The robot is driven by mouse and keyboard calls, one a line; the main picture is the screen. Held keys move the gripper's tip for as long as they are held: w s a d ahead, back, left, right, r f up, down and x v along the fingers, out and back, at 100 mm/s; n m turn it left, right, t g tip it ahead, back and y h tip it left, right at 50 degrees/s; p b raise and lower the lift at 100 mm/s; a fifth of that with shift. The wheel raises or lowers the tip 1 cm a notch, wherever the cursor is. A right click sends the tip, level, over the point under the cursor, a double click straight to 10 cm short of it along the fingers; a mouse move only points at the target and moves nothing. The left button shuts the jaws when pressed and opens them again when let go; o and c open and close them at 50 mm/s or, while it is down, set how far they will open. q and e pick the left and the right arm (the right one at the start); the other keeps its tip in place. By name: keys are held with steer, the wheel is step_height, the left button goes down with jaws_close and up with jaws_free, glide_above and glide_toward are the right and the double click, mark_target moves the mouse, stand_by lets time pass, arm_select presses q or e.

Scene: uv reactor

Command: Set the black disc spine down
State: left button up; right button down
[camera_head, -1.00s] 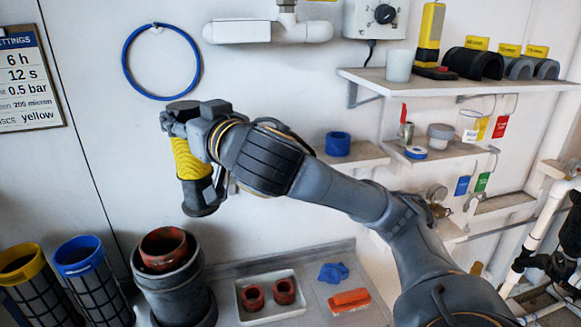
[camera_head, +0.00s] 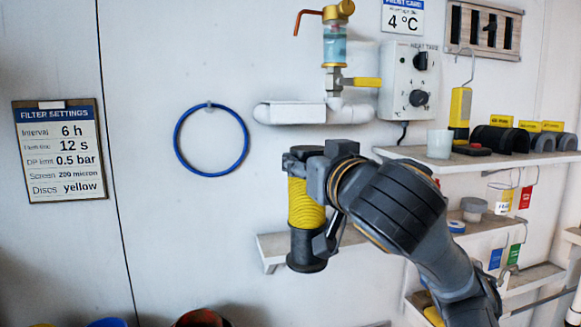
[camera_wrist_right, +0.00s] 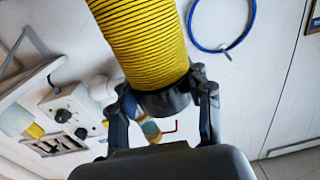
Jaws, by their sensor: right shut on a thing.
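The black disc spine (camera_head: 306,262) carries a stack of yellow discs (camera_head: 305,204) and hangs upright, its black foot at the bottom. My right gripper (camera_head: 318,165) is shut on its black top end. In the right wrist view the fingers (camera_wrist_right: 164,100) clasp the black end of the spine (camera_wrist_right: 162,101), with the yellow discs (camera_wrist_right: 140,40) beyond. The spine is in front of the wall and overlaps the left part of a lower shelf (camera_head: 272,247); I cannot tell the gap between them. My left gripper is out of view.
The upper shelf (camera_head: 400,153) holds a white cup (camera_head: 439,144) and black half-shells (camera_head: 500,140). A blue ring (camera_head: 212,173) hangs on the wall, left of the spine. Orange and blue rims show at the bottom edge. My forearm hides part of the shelves.

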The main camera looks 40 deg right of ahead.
steer(key=f+p+x, duration=0.3)
steer(key=p+x, duration=0.4)
steer(key=x, duration=0.8)
steer(key=shift+w+a+f, duration=0.1)
steer(key=shift+f, duration=0.05)
steer(key=shift+f, duration=0.25)
steer(key=c, duration=0.6)
jaws_free()
